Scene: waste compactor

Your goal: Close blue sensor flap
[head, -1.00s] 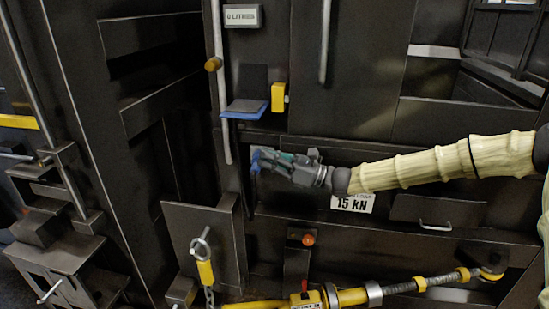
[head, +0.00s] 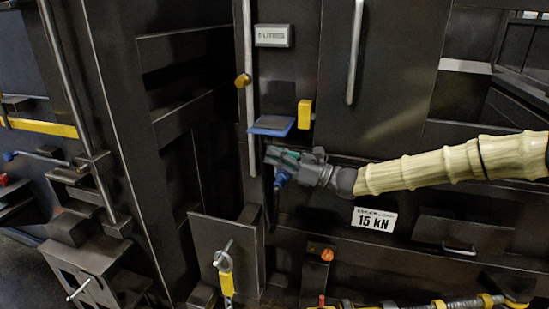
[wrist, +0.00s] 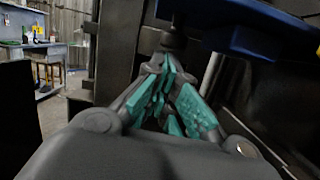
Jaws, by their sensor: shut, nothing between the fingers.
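The blue sensor flap (head: 271,126) sticks out from the dark machine front in the head view, below a small display and left of a yellow block. Its blue underside (wrist: 255,28) fills the upper right of the wrist view. My gripper (head: 270,158) is just below the flap, pointing left, with its fingers together and nothing held. In the wrist view, the teal finger pads (wrist: 165,95) lie below and left of the flap. I cannot tell whether the gripper touches the flap.
A yellow block (head: 305,114) sits right of the flap. A display (head: 273,36) is above. A plate with a ring and chain (head: 226,262) juts out below.

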